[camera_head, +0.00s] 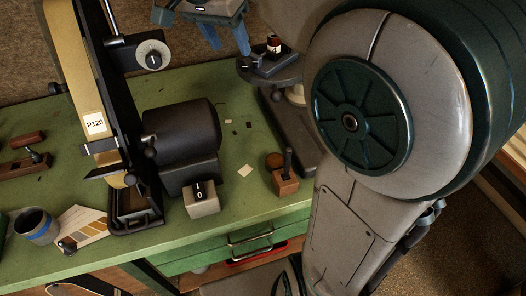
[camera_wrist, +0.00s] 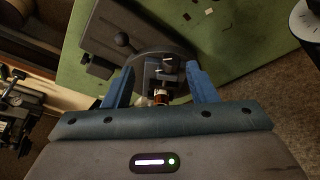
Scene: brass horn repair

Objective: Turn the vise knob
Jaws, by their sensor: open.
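A small dark vise (camera_head: 272,62) sits on a round grey table at the top middle of the head view. A small brown-red and white piece (camera_head: 273,43), which looks like the knob, stands out at its end. In the wrist view the vise (camera_wrist: 166,72) lies ahead between my fingers, with the red-and-white piece (camera_wrist: 161,97) nearest me. My gripper (camera_head: 230,46) is open and empty, up and left of the vise in the head view. Its two blue fingers (camera_wrist: 158,82) show on either side of the vise in the wrist view. I see no contact with the knob.
A belt sander (camera_head: 122,150) with a black motor stands on the green bench (camera_head: 85,130). A switch box (camera_head: 201,200), a wooden block with a dark peg (camera_head: 286,178) and a mug (camera_head: 37,226) stand near the front.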

